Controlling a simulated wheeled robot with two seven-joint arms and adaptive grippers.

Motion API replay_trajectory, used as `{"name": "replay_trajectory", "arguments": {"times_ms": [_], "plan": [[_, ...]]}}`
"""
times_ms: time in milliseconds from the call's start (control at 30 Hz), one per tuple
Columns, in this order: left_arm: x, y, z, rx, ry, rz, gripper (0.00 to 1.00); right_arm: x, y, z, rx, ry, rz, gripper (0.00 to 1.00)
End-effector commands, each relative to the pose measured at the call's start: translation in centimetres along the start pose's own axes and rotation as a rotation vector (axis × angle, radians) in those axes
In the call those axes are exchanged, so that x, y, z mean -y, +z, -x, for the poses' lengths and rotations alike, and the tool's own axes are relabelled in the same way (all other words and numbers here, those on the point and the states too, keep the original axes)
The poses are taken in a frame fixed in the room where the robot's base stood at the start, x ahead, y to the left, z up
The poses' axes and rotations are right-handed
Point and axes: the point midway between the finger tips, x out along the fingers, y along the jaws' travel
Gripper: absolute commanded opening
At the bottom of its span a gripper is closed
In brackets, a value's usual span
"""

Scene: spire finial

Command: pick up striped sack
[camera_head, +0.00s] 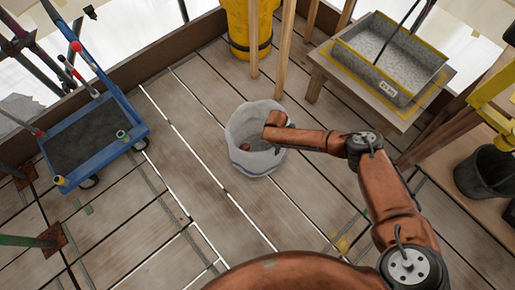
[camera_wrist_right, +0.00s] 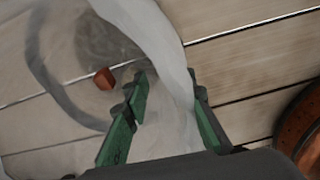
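A small red-brown piece lies inside. My right arm reaches in from the right, its end over the sack's right rim, hiding part of it and the fingertips. In the right wrist view, my right gripper (camera_wrist_right: 168,92) has its green fingers apart, one on each side of the sack's pale wall (camera_wrist_right: 165,50). I cannot tell whether they touch it. The red-brown piece (camera_wrist_right: 104,78) shows left of the fingers. My left gripper is out of view.
A blue cart (camera_head: 128,112) stands at the left. A yellow barrel (camera_head: 238,30) and wooden posts (camera_head: 285,50) stand behind the sack. A grey trough (camera_head: 375,72) rests on a table at back right, with a dark bucket (camera_head: 482,172) at right. Floor left of the sack is clear.

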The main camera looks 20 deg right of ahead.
Motion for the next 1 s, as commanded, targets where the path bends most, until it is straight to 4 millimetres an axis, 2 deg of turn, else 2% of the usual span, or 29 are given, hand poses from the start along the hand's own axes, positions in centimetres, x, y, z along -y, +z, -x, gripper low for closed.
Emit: {"name": "replay_trajectory", "arguments": {"times_ms": [1000], "plan": [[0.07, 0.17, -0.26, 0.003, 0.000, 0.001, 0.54, -0.06, 0.02, -0.38, 0.001, 0.001, 0.000, 0.23]]}}
